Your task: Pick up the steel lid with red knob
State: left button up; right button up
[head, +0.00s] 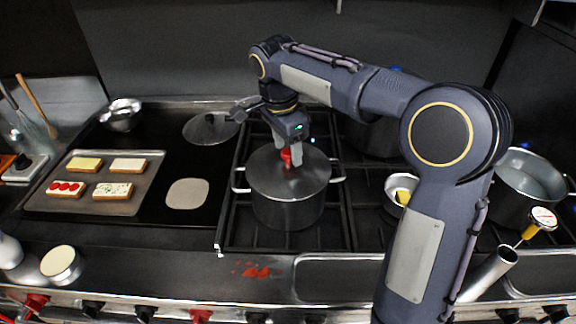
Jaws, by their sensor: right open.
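The steel lid (268,177) sits flat on a steel pot (288,212) on the stove grate. Its red knob (285,156) stands at the middle, partly hidden by the fingers. My right gripper (291,159) points down from above with its fingers at the knob. It is open, and the knob appears to lie between or right beside the fingers; exact contact cannot be told. My left gripper is not in view.
A tray (75,208) with several topped bread slices lies at left. A glass lid (205,130) lies behind. A small pan (392,197) and a large pot (530,178) stand right. A red spill (255,270) marks the front edge.

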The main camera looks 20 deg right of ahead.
jog(key=shift+f, duration=0.15)
grip_shut()
dwell(0.5)
